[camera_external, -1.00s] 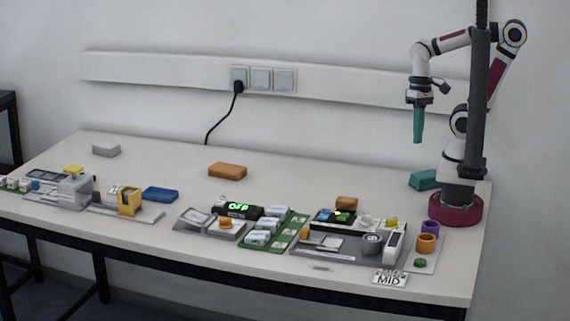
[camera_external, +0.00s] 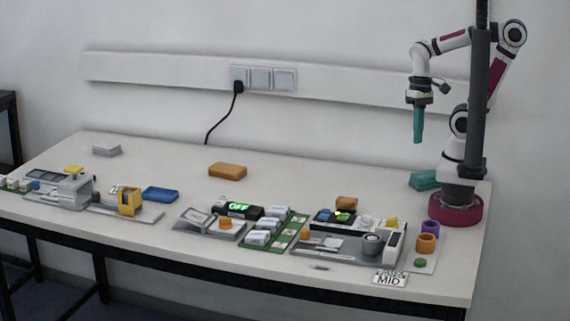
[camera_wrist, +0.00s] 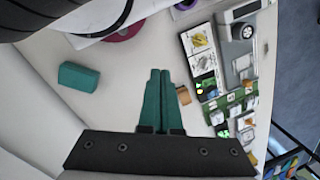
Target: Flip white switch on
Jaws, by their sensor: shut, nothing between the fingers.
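My gripper (camera_external: 418,138) hangs pointing down, high above the right part of the table, in the external view. Its teal fingers are together and empty; in the wrist view the fingers (camera_wrist: 160,75) also lie side by side. A grey fixture (camera_external: 335,253) at the table's front right carries an upright white block (camera_external: 395,241) and a grey round knob (camera_external: 372,242). I cannot tell for sure which white part is the switch. A black display (camera_external: 238,210) left of the fixture shows green text that reads like OFF. My gripper is well apart from all of these.
A green board with white boxes (camera_external: 262,237) stands between display and fixture. A teal block (camera_external: 424,180), an orange block (camera_external: 227,171), a blue block (camera_external: 160,194) and orange and purple rings (camera_external: 427,242) sit around. The table's back middle is mostly clear.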

